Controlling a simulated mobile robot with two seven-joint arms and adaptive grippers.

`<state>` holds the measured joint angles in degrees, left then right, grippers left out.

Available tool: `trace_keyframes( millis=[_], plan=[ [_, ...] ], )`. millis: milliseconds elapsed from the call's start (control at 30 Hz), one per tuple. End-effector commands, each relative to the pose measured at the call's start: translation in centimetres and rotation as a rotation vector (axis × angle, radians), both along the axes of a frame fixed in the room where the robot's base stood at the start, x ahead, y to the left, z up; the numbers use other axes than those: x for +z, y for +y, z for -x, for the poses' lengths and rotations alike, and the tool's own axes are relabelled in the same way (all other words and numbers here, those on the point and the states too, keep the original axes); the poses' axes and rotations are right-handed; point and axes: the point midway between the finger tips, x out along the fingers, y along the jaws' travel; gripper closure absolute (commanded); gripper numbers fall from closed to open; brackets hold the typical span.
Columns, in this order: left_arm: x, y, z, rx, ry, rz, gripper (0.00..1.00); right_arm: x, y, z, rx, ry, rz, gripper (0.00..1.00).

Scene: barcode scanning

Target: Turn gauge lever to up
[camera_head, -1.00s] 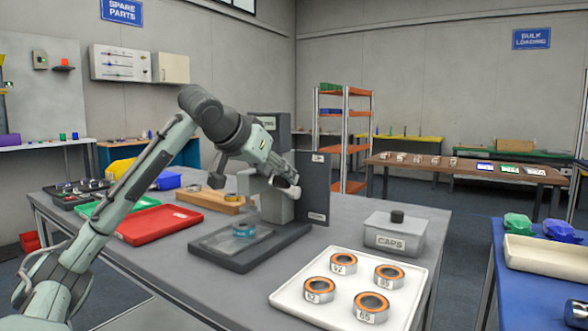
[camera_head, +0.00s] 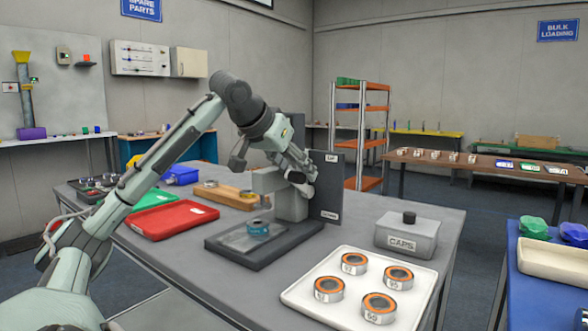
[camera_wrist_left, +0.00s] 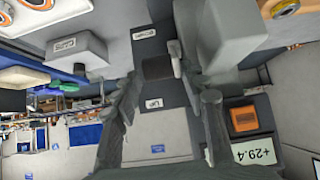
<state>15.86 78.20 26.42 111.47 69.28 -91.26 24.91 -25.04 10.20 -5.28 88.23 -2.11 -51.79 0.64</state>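The gauge has a grey body (camera_head: 290,206) on a dark base plate (camera_head: 220,248). A dark panel (camera_head: 329,190) with an "UP" label near its top and another label near its bottom stands beside it. My left gripper (camera_head: 303,184) is beside the gauge body, in front of the panel. In the left wrist view the gripper (camera_wrist_left: 165,118) has its fingers apart, with the panel (camera_wrist_left: 173,94) between and beyond them. A small grey piece (camera_wrist_left: 176,58), possibly the lever, shows by a dark square; contact is unclear. My right gripper is out of view.
A grey caps box (camera_head: 408,236) and a white tray (camera_head: 300,291) of several orange-edged rings are on the right. Red (camera_head: 172,220) and green trays lie left. A display reading +29.4 (camera_wrist_left: 254,150) is near the gripper.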

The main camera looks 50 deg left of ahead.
Motion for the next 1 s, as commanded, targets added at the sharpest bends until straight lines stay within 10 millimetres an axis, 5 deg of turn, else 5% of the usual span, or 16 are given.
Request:
trace_keyframes(
  millis=[567, 1000],
  plan=[
    [0.7, 0.0, 0.6, 0.004, -0.002, -0.001, 0.52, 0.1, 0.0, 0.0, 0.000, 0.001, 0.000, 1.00],
    [6.5, -1.5, 6.9, 0.002, -0.003, -0.003, 0.52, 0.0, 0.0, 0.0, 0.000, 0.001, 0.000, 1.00]
  ],
)
